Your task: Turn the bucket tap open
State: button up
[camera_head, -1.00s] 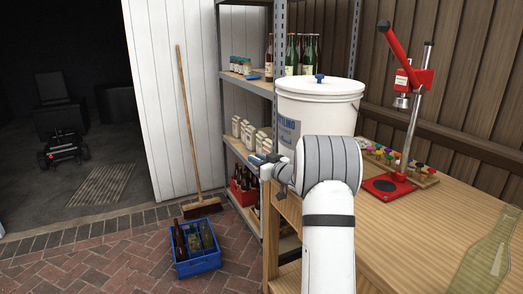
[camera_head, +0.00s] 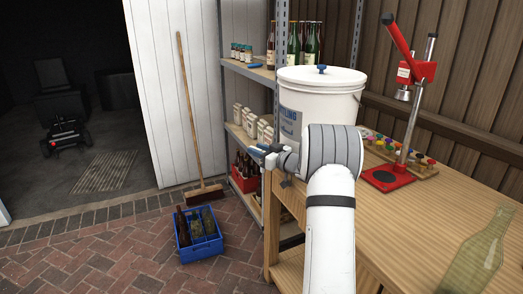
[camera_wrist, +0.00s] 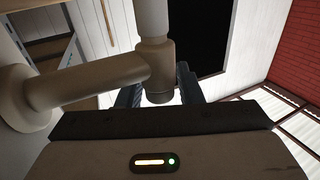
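The white bucket (camera_head: 310,100) with a blue-knobbed lid stands at the left end of the wooden bench. In the wrist view a beige tap (camera_wrist: 150,65) fills the upper left, with a thick side pipe, an upright stem and a short round end. My gripper (camera_wrist: 158,92) has one dark finger on each side of that end, with a light gap visible on the right. The fingers look apart; contact with the tap cannot be made out. In the head view my gripper (camera_head: 262,150) is left of the bucket's base.
The bench (camera_head: 400,230) carries a red bottle capper (camera_head: 388,178), colourful caps (camera_head: 405,155) and a green glass bottle (camera_head: 480,255). A metal shelf (camera_head: 250,75) stands close behind my gripper. A blue crate (camera_head: 200,250) of bottles and a broom (camera_head: 188,110) are on the left.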

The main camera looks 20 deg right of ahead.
notch_tip(320, 180, up, 10)
jog(key=shift+p, duration=0.75)
